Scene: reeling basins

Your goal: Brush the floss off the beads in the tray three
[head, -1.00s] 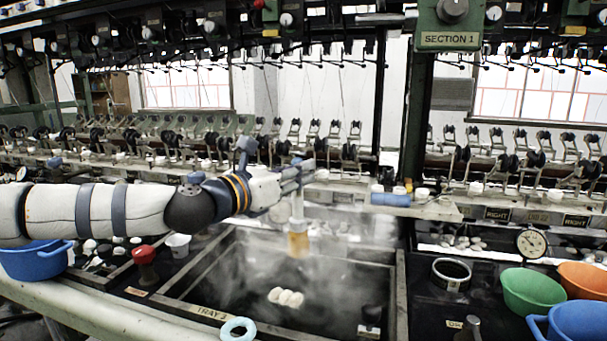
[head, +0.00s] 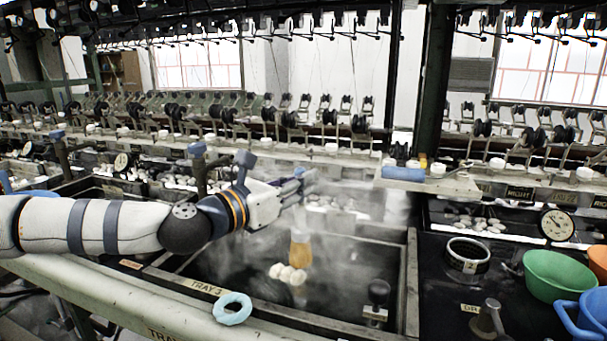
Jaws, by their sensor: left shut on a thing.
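The tray marked TRAY 3 (head: 208,287) is a dark, steaming basin in the middle of the head view. A small cluster of white beads (head: 286,273) lies in it, left of its centre. My left gripper (head: 298,186) is above the tray, shut on a brush (head: 300,252) with a pale handle and tan bristles. The brush hangs down roughly upright. Its bristle end is right beside the beads at their back right; I cannot tell whether it touches them. Steam blurs the handle. Any floss is too fine to make out. My right gripper is out of view.
A dark knob (head: 378,292) stands at the tray's front right. To the right are a metal ring (head: 467,257), a dial gauge (head: 556,226), and green (head: 556,276), orange and blue bowls. Reeling machinery spans the back.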

